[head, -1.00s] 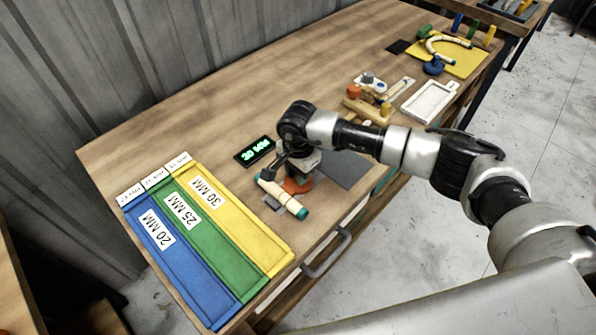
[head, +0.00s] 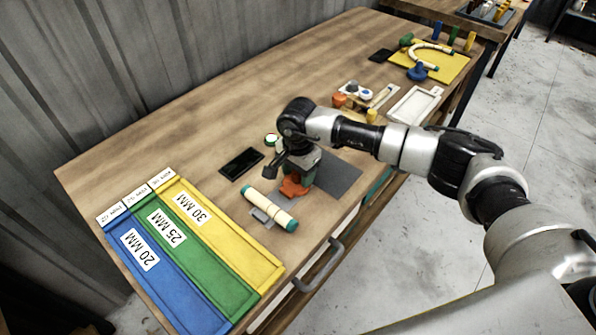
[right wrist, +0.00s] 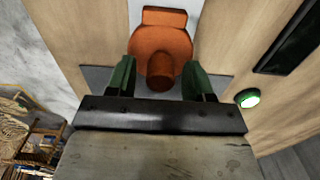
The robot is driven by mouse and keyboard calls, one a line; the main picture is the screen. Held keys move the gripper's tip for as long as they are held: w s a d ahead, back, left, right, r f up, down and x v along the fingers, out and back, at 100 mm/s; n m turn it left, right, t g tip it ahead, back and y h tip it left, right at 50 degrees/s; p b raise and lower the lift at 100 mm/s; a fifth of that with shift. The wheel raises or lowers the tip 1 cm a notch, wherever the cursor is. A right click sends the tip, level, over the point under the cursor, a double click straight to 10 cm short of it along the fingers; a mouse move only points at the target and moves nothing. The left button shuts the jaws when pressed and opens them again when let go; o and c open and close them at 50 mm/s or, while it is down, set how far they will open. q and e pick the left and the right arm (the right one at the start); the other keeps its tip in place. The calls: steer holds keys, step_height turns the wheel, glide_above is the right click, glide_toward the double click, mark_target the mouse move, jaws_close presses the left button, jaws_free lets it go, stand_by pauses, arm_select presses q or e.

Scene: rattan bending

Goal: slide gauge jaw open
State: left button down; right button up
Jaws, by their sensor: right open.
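The gauge's orange jaw (head: 294,186) sits on a grey plate (head: 340,176) on the workbench. It shows large in the right wrist view (right wrist: 162,42), with a round knob towards me. My right gripper (right wrist: 160,80) is open, its two green fingers on either side of the knob with narrow gaps. In the head view the right gripper (head: 300,165) is right above the jaw and hides part of it. A cream rattan piece (head: 270,208) with teal ends lies on a small grey rest, apart from the jaw. The left gripper is not in view.
A dark display (head: 241,163) lies behind the rattan; a round green-lit button (right wrist: 248,97) is beside the gauge. Blue (head: 150,262), green and yellow trays marked 20, 25 and 30 MM lie left. A white frame (head: 414,105) and a yellow board (head: 440,65) lie at the far right.

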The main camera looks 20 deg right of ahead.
steer(key=shift+r, duration=0.1)
step_height(320, 180, up, 11)
steer(key=shift+f+b, duration=0.15)
steer(key=shift+b, duration=0.95)
